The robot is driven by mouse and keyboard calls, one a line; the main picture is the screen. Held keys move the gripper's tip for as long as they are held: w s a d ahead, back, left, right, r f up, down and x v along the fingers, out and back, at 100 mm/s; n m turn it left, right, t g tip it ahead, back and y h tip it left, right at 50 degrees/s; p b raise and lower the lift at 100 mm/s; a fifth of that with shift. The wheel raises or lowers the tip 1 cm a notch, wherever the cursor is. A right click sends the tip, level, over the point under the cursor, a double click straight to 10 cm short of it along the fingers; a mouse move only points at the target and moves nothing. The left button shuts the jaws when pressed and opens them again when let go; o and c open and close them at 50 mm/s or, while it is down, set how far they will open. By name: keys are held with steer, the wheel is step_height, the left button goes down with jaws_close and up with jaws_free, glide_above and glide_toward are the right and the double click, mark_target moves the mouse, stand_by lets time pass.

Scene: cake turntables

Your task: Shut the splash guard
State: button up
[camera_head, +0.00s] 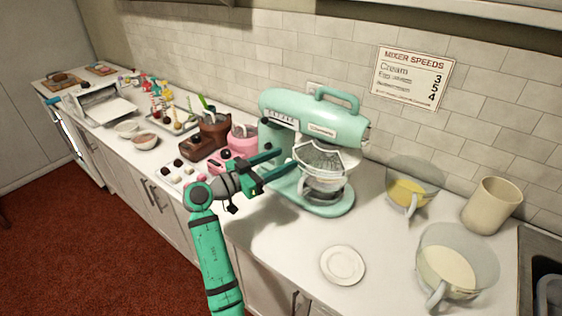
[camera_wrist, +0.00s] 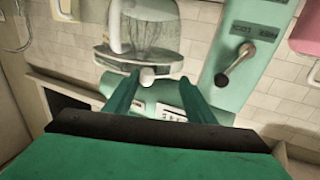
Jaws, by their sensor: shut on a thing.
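The mint-green stand mixer (camera_head: 338,123) stands on the counter, its head level over a glass bowl (camera_head: 325,188). The clear splash guard (camera_head: 319,157) is a fan-shaped piece under the head, above the bowl. In the wrist view the guard (camera_wrist: 140,60) shows as a clear curved band with a white knob (camera_wrist: 148,76) on its edge. My gripper (camera_head: 283,163) reaches in from the left side of the mixer. In the wrist view its fingers (camera_wrist: 160,79) are on either side of the white knob; their exact contact is hard to see. The whisk shows inside the bowl (camera_wrist: 150,32).
A lever (camera_wrist: 237,62) sits on the mixer's side. Pink (camera_head: 240,142) and brown (camera_head: 212,133) containers stand left of the mixer. A white plate (camera_head: 343,265) lies in front. Two glass jugs, one yellow-filled (camera_head: 408,192) and one cream-filled (camera_head: 452,266), and a beige canister (camera_head: 491,205) stand right.

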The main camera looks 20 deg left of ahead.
steer(key=shift+s+a, duration=0.1)
steer(key=shift+a, duration=0.35)
steer(key=v, duration=1)
steer(key=shift+s+d, duration=0.2)
steer(key=shift+s, duration=0.1)
